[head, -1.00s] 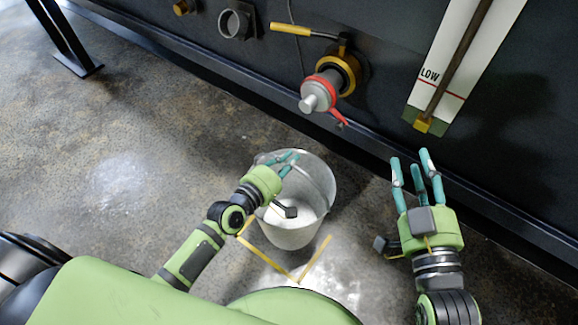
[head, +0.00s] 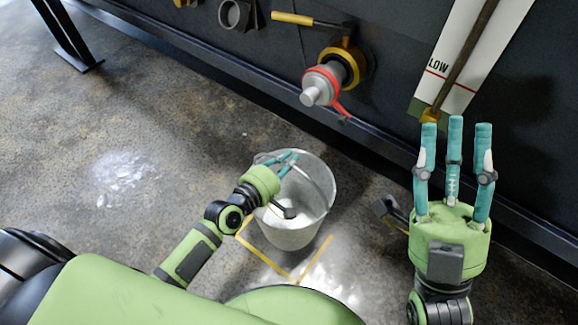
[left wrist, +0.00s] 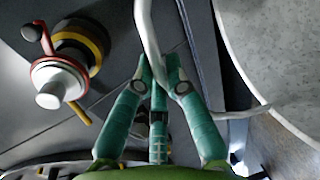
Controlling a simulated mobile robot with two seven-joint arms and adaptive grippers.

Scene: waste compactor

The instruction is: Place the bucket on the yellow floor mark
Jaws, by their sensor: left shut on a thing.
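The pale, translucent bucket (head: 296,235) stands upright in the head view, at or just above the floor; I cannot tell whether it touches. The yellow floor mark (head: 265,260) shows as an angled corner at the bucket's near side; the bucket hides the rest. My left gripper (head: 285,162) is over the bucket's upper left, shut on its handle. In the left wrist view, the teal fingers (left wrist: 158,85) close around the pale handle (left wrist: 147,30). My right gripper (head: 455,128) is open and empty, to the right of the bucket, fingers extended and apart.
A dark machine wall (head: 400,65) runs behind the bucket. A valve with a red lever (head: 325,85) sticks out of it above the bucket. A gauge plate marked LOW (head: 468,50) is at upper right. Open concrete floor (head: 110,130) lies to the left.

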